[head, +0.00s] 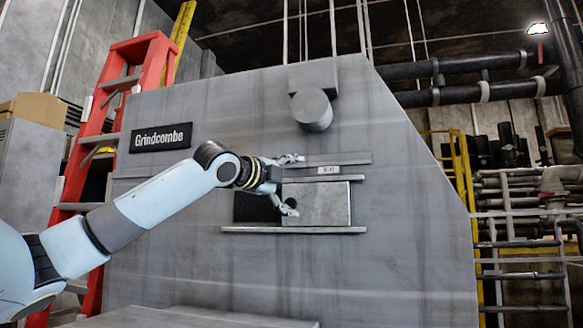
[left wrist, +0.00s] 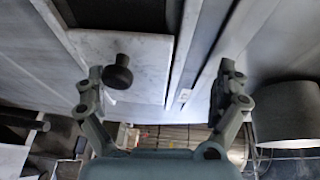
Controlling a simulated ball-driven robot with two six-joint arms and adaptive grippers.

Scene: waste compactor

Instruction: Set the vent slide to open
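The vent slide (head: 322,205) is a light grey plate between two rails on the front of the grey machine. A dark opening (head: 256,207) shows to the left of the plate. My left gripper (head: 294,184) is open in front of the slide's left part. In the left wrist view its fingers (left wrist: 162,82) are wide apart, with the knob between them, nearer the left finger. Contact with the knob is not clear. My right gripper is not in view.
A small label (head: 328,170) sits above the slide, too small to read. A grey cylinder (head: 312,110) juts out above it. A Grindcombe sign (head: 160,138) is at left. A red ladder (head: 135,65) stands at left, and pipes (head: 470,92) and yellow rails are at right.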

